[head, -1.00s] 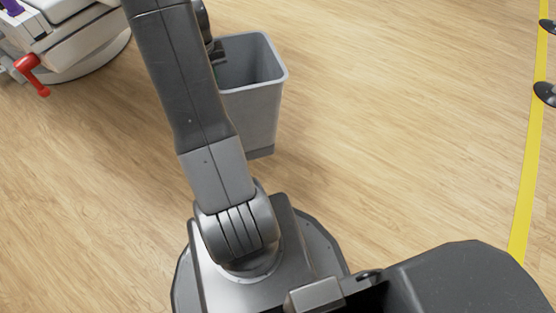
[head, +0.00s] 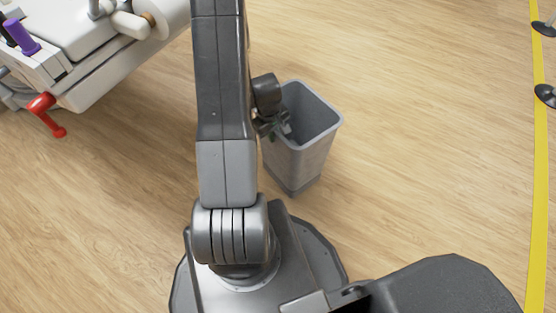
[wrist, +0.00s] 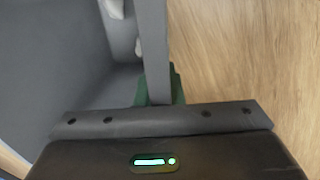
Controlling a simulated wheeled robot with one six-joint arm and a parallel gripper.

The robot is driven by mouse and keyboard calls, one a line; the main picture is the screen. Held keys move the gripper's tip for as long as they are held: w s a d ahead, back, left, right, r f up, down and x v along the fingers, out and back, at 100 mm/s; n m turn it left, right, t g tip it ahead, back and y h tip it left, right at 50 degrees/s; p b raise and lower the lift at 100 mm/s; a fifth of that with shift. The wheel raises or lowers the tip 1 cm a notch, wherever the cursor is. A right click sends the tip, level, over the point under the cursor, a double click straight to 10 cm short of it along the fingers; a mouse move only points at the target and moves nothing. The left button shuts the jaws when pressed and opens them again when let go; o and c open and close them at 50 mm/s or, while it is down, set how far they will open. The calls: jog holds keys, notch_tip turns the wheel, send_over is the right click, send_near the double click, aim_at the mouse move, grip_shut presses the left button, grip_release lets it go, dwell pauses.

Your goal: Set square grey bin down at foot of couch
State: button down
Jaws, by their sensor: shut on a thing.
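The square grey bin (head: 309,140) is upright in front of my base in the head view, just right of my arm. My gripper (head: 279,127) is at the bin's near left rim, shut on it. In the wrist view the bin's rim (wrist: 152,50) runs between the green-padded jaws (wrist: 158,88), with the inside of the bin on the left and wood floor on the right. Some pale items show inside the bin. Whether its base touches the floor I cannot tell. The couch (head: 100,50) is at the upper left, white, with a red handle (head: 44,108); part of it is cut off.
Wood floor (head: 430,140) is clear to the right of the bin and between the bin and the couch. A yellow floor line (head: 540,160) runs down the right side, with dark round feet (head: 546,95) by it.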

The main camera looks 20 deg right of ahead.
aim_at(273, 146)
jog(key=shift+f+b, duration=2.1)
jog(key=shift+f, duration=1.45)
jog(key=c, duration=1.6)
grip_release()
jog(key=shift+o, duration=0.2)
jog(key=r+p, duration=0.2)
jog(key=r, duration=0.2)
jog(key=r+p, duration=0.2)
jog(key=r, duration=0.2)
jog(key=a+r+p, duration=0.1)
jog(key=r+p, duration=0.2)
jog(key=r, duration=0.1)
jog(key=shift+s, duration=0.15)
